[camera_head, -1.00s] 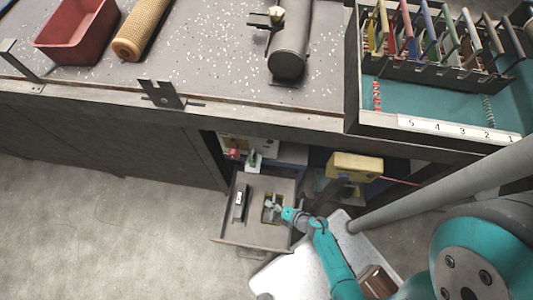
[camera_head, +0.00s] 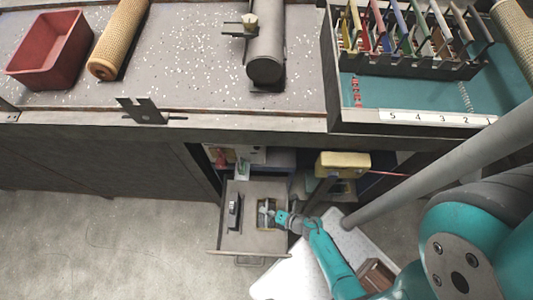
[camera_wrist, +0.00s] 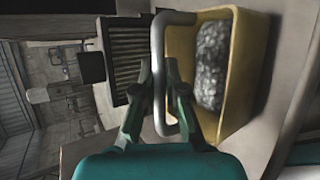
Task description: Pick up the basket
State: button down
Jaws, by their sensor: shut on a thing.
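The basket (camera_head: 262,223) is a small yellow box in the right half of a pulled-out grey drawer (camera_head: 238,242). In the wrist view the yellow basket (camera_wrist: 241,85) shows close up, with a grey speckled lump inside. A grey bar handle (camera_wrist: 158,40) runs along its near side. My gripper (camera_wrist: 163,84) has its two fingers closed on this handle. In the head view my gripper (camera_head: 275,213) reaches to the basket from the right. I cannot tell whether the basket touches the drawer floor.
A black-and-white item (camera_head: 234,211) lies in the drawer's left half. A yellow box (camera_head: 343,164) stands right of the drawer. Above is the workbench (camera_head: 190,75) with a red bin (camera_head: 50,55), a grey cylinder (camera_head: 264,68) and a rack of coloured plates (camera_head: 410,60). Floor at left is clear.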

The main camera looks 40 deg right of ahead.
jog(key=shift+r, duration=0.15)
jog(key=shift+r, duration=4.75)
jog(key=shift+s+r, duration=0.1)
